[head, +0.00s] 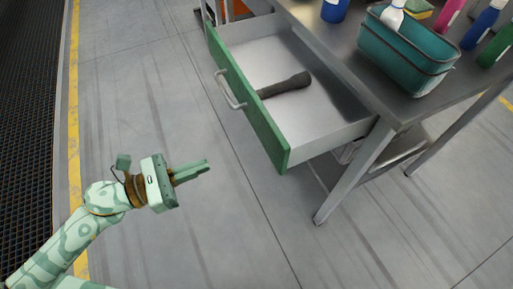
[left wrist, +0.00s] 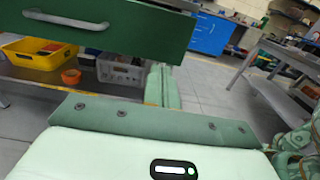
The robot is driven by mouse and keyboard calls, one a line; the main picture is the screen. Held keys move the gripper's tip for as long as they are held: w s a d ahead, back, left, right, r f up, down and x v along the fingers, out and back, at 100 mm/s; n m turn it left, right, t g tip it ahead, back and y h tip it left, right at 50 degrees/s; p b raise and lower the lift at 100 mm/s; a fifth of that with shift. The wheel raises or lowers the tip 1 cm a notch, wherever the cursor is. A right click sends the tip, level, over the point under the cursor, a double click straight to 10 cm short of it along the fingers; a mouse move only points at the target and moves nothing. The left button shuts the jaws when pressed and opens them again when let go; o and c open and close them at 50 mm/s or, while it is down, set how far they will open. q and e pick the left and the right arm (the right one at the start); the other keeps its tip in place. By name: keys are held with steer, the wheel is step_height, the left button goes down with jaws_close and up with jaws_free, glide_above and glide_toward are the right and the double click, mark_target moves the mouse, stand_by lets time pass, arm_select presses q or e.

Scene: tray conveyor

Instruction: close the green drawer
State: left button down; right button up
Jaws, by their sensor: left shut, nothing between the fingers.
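The green drawer (head: 247,98) stands pulled out from under the steel workbench in the head view. Its green front has a grey bar handle (head: 230,90), and a dark torch-like object (head: 285,86) lies inside. My left gripper (head: 208,168) is shut and empty, to the left of the drawer front and apart from it. In the left wrist view the green drawer front (left wrist: 130,30) with its handle (left wrist: 66,19) fills the upper left, beyond my left gripper's fingers (left wrist: 163,85). My right gripper is not in view.
A teal basket (head: 408,55) and several bottles stand on the workbench (head: 335,35). A bench leg (head: 352,172) rises right of the drawer. A yellow bin (left wrist: 40,55) and a grey crate (left wrist: 115,70) sit below the drawer. The floor before the drawer is clear.

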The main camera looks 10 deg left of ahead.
mark_target(268, 141)
arm_select(q)
steer(key=x, duration=1.2)
steer(key=shift+w+d, duration=0.25)
steer(key=shift+d, duration=0.05)
steer(key=shift+w+d, duration=0.25)
steer(key=shift+d, duration=0.1)
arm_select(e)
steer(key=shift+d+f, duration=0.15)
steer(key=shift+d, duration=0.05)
arm_select(q)
steer(key=shift+d, duration=0.1)
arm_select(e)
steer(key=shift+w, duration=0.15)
arm_select(q)
steer(key=b+x, duration=0.1)
steer(key=x, duration=1.4)
steer(key=shift+f, duration=0.1)
steer(key=b+x, duration=0.2)
steer(key=x, duration=0.7)
steer(key=shift+w, duration=0.15)
steer(key=shift+r, duration=0.3)
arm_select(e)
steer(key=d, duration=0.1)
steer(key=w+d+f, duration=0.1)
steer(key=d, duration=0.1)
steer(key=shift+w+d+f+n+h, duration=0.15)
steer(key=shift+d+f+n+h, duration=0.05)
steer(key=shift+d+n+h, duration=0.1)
